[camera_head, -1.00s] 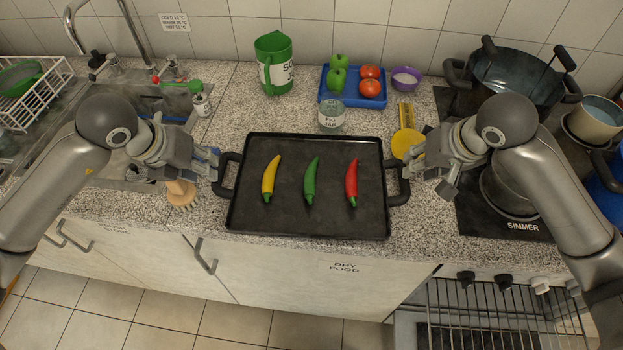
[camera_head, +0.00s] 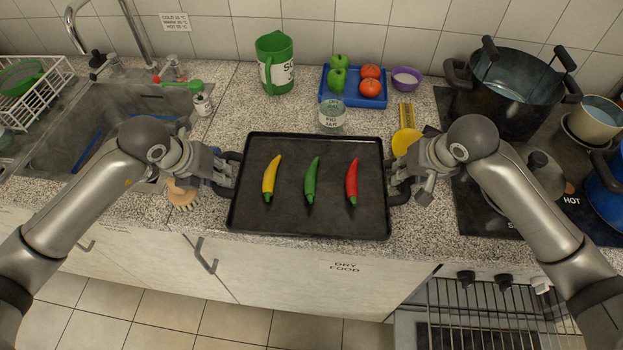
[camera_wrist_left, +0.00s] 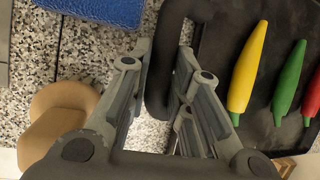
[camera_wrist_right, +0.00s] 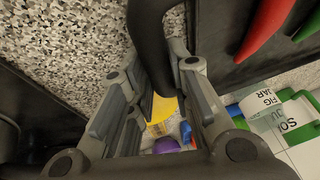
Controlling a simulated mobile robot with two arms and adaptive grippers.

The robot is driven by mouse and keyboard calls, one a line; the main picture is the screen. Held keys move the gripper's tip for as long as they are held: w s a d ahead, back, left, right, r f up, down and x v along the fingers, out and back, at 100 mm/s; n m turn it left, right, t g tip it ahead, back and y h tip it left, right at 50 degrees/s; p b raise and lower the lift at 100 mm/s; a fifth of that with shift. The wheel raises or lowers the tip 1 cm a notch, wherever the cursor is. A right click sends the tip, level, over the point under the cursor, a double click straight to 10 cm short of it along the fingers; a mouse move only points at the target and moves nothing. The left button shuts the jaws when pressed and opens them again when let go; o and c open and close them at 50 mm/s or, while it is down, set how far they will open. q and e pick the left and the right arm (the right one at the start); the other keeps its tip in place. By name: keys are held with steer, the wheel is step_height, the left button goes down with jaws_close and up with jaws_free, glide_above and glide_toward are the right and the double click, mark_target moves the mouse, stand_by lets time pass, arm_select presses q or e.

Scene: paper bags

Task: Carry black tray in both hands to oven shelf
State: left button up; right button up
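The black tray (camera_head: 285,222) lies flat on the granite counter, with a yellow chilli (camera_head: 271,178), a green chilli (camera_head: 312,180) and a red chilli (camera_head: 352,181) on it. My left gripper (camera_head: 226,172) is at the tray's left handle. In the left wrist view that handle (camera_wrist_left: 160,75) runs between the open fingers (camera_wrist_left: 165,65). My right gripper (camera_head: 399,184) is at the right handle. In the right wrist view that handle (camera_wrist_right: 150,45) lies between the spread fingers (camera_wrist_right: 155,75). Exact finger contact is hard to see.
An oven shelf (camera_head: 500,312) of metal bars is at the lower right. A fig jar (camera_head: 332,116), yellow object (camera_head: 406,142) and blue tray (camera_head: 352,99) stand behind the black tray. A brush (camera_head: 181,194) lies left. The hob with a large pot (camera_head: 515,85) is right.

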arm_select(q)
jaws_close()
arm_select(e)
jaws_close()
arm_select(q)
steer(key=shift+r, duration=0.15)
arm_select(e)
steer(key=shift+r, duration=0.15)
